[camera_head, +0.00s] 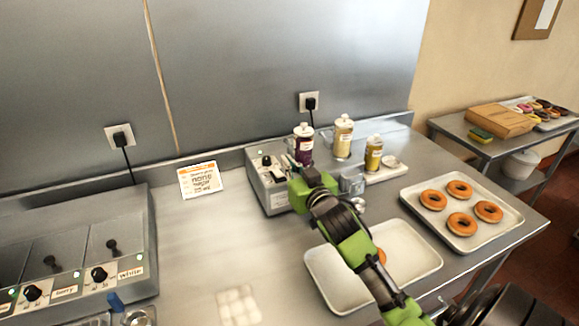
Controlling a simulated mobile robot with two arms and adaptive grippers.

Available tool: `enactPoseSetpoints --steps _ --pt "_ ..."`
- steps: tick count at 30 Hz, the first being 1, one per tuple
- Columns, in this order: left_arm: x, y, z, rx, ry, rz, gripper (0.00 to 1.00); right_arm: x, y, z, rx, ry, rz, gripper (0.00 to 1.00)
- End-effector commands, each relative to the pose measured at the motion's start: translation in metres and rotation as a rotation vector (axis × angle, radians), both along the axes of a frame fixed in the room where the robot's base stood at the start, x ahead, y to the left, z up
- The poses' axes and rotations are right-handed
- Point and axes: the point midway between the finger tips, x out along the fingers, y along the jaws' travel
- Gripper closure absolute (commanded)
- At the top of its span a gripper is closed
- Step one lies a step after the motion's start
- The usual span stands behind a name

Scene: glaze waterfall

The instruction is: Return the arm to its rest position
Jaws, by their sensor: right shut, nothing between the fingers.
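My right arm (353,245), green and black, reaches in from the lower right over the steel counter. My right gripper (291,165) is shut and empty. It is in front of the small grey box with a black knob (267,161) and just left of and below the purple bottle (303,150); I cannot tell whether it touches either. The arm passes over a metal tray (405,262) and hides part of a donut (381,256) on it. My left gripper is not in view.
A yellow-cream bottle (343,138) and a mustard bottle (374,156) stand behind the gripper. A tray of several donuts (505,226) is at right. A glaze unit (120,220) with knobs is at left, beside a printed card (200,181). The counter between is mostly clear.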

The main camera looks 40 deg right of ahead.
Motion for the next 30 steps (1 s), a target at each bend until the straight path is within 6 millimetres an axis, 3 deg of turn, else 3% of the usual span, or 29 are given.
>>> enactPoseSetpoints --steps 21,30 --pt "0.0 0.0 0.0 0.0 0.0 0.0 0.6 -0.006 0.002 0.004 0.001 0.0 0.0 1.0" --pt "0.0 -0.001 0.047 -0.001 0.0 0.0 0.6 -0.006 0.002 0.052 0.001 0.0 0.0 1.0"
